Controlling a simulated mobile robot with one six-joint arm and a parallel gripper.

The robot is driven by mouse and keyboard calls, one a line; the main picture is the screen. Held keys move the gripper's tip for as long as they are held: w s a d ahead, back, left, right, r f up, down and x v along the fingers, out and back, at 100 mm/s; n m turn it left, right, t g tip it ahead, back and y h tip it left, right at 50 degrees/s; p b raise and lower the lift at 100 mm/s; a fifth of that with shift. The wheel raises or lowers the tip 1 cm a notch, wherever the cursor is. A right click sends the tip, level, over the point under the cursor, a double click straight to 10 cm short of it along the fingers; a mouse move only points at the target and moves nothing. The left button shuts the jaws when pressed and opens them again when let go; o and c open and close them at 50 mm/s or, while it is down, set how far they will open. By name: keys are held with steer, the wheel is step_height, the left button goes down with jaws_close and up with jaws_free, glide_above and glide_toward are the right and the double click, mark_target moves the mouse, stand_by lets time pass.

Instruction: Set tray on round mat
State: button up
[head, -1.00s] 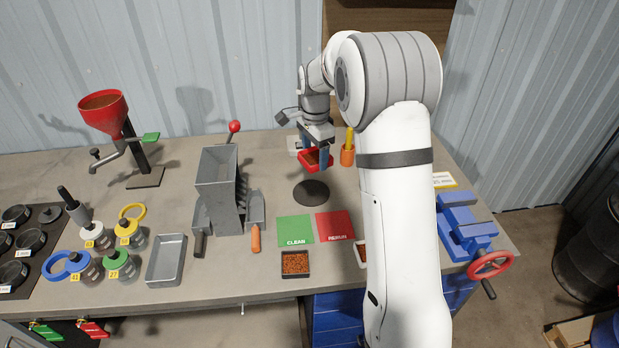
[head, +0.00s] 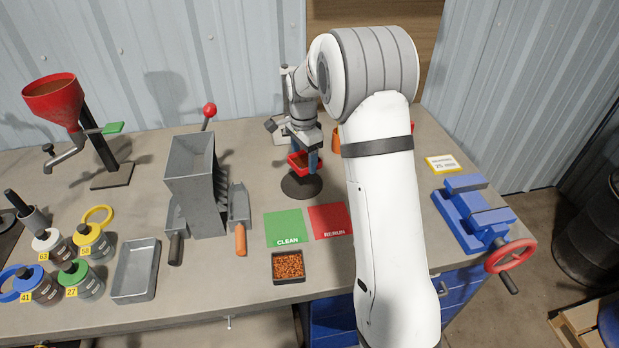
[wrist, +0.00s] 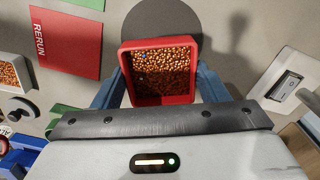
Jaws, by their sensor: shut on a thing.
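The red tray (head: 294,168) holds copper-coloured granules with a few blue bits, seen best in the wrist view (wrist: 127,75). My gripper (head: 307,162) is shut on the tray, with a blue finger at each side in the wrist view (wrist: 160,88). The dark round mat (head: 301,188) lies on the bench under and around the tray; its far part also shows in the wrist view (wrist: 150,20). The tray looks level and low over the mat. I cannot tell whether it touches the mat.
Green CLEAN (head: 285,226) and red RERUN (head: 330,218) squares lie in front of the mat. A dark tray of granules (head: 288,281) stands nearer. A grey granulator (head: 196,190) is left, a blue vise (head: 470,212) right. My arm hides part of the bench.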

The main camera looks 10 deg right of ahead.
mark_target(301, 163)
steer(key=f, duration=0.3)
steer(key=shift+a, duration=0.35)
steer(key=shift+a+f+p, duration=0.1)
steer(key=shift+f+p, duration=0.25)
steer(key=shift+f, duration=1.45)
steer(key=shift+f, duration=0.1)
steer(key=o, duration=1.1)
steer(key=shift+c, duration=0.2)
